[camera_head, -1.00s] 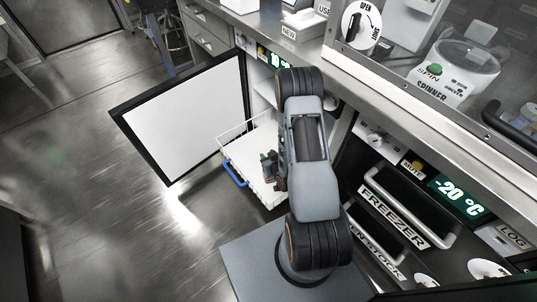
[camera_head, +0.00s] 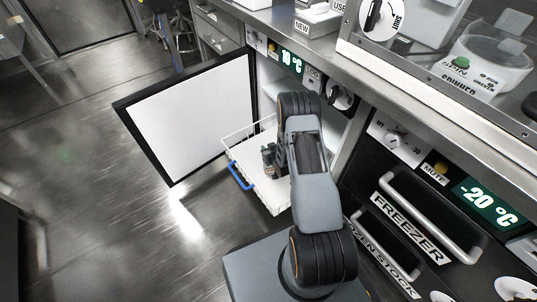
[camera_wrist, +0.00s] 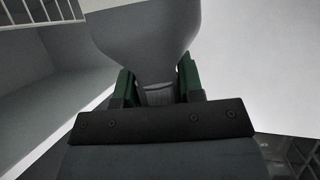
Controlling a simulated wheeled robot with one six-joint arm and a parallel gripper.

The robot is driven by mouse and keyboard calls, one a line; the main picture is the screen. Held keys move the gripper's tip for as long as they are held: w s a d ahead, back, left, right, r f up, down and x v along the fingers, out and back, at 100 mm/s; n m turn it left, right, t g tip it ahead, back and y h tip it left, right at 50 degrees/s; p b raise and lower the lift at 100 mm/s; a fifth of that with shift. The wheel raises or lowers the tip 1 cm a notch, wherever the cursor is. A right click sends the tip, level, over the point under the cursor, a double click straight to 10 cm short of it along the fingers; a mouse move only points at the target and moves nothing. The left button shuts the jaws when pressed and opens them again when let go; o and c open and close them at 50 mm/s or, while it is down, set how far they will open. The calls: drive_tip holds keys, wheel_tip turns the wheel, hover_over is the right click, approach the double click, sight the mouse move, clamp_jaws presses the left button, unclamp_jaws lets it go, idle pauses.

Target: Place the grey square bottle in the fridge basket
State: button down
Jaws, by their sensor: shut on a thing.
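The grey bottle (camera_wrist: 140,35) is between the green-tipped fingers of my gripper (camera_wrist: 157,82) in the wrist view. It widens above the fingers and runs past the top of the picture. The fridge basket (camera_head: 276,201) is a white wire basket with a blue handle (camera_head: 241,176), pulled out of the open fridge. In the head view my gripper (camera_head: 268,158) is over the basket area, partly behind my arm. The bottle is not clear there, and I cannot tell its height above the basket floor.
The fridge door (camera_head: 190,115) stands open left of the basket. The fridge display (camera_head: 291,62) reads 10 °C. A closed freezer (camera_head: 410,225) with a bar handle is at the right. The counter edge runs above the fridge. The floor at left is clear.

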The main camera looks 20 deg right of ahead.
drive_tip(key=shift+w+f+b, duration=0.2)
drive_tip(key=shift+f+b, duration=0.75)
drive_tip(key=shift+f, duration=0.75)
drive_tip(key=shift+f, duration=0.2)
drive_tip(key=c, duration=0.8)
unclamp_jaws()
drive_tip(key=shift+o, duration=0.2)
